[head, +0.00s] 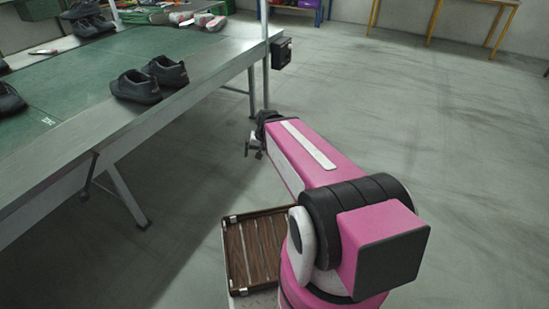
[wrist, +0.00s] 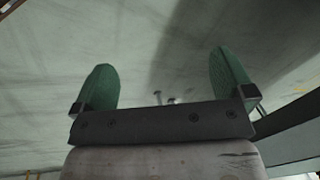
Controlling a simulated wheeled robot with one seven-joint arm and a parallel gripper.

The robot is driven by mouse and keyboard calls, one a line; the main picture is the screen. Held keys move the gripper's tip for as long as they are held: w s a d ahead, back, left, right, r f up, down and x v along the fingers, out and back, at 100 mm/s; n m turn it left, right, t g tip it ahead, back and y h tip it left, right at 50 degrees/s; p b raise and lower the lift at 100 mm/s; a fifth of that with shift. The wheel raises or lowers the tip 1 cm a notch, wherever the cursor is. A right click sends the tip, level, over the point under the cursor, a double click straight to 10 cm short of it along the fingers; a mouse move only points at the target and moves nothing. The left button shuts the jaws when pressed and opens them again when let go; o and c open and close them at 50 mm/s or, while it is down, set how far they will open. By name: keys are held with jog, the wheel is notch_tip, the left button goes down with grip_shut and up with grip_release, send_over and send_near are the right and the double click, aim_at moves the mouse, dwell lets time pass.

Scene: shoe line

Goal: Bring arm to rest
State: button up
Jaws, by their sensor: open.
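My pink arm reaches forward and away in the head view, beside the right edge of the work table (head: 158,112). My gripper (head: 254,148) shows only as a small dark part past the arm's far end, over the floor. In the wrist view my gripper (wrist: 164,88) is open, with two green finger pads spread wide and nothing between them. Behind the pads the wrist view shows grey floor and a dark band of shadow.
A pair of black shoes (head: 150,81) stands near the table's edge. More dark shoes (head: 92,25) stand farther back. A wooden slatted tray (head: 254,251) lies beside my arm's base. A dark box (head: 281,53) is fixed at the table's corner. The floor (head: 430,120) to the right is clear.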

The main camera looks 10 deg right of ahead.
jog(key=s+d+f+n+g+h, duration=0.1)
jog(key=s+d+n+h, duration=0.1)
jog(key=d, duration=0.3)
jog(key=shift+s+d, duration=0.35)
dwell(0.7)
